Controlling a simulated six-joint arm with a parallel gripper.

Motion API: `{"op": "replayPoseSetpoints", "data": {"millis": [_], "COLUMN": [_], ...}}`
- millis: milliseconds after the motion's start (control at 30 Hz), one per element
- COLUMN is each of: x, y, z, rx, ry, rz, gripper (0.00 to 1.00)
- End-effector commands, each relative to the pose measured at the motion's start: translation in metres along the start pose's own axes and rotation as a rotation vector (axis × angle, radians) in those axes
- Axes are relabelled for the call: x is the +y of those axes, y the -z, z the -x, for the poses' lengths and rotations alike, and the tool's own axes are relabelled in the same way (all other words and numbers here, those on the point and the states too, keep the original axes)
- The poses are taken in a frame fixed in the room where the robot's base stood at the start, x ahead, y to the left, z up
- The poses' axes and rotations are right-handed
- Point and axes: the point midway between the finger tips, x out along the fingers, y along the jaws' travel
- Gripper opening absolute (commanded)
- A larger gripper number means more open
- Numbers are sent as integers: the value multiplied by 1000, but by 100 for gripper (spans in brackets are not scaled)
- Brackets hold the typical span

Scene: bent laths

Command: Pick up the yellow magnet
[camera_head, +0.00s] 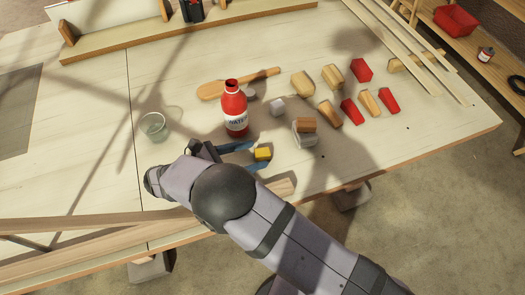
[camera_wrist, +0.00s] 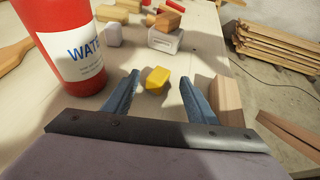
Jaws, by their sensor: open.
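The yellow magnet (camera_head: 263,154) is a small yellow block lying on the wooden tabletop. In the wrist view the yellow magnet (camera_wrist: 157,80) sits between and slightly beyond my two blue fingertips. My gripper (camera_head: 250,156) is open and low over the table, with a finger on either side of the magnet. In the wrist view my gripper (camera_wrist: 160,80) shows clear gaps between each finger and the magnet. I cannot tell its exact height above the table.
A red bottle labelled WATER (camera_head: 234,110) stands close beside my gripper. A white block with a wooden piece on it (camera_head: 304,136) lies beyond the magnet. A wooden block (camera_wrist: 227,100) is right of my right finger. Several red and wooden blocks lie farther back; a glass (camera_head: 154,126) stands left.

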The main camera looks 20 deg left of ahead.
Motion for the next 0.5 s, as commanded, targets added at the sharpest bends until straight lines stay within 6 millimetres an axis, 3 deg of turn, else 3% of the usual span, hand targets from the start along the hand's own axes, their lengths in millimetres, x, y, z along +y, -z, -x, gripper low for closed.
{"op": "replayPoseSetpoints", "data": {"millis": [200, 500], "x": [0, 0], "y": [-2, 0], "z": [-20, -25], "rx": [-2, -1], "ry": [2, 0], "rz": [1, 1], "gripper": [52, 52]}}
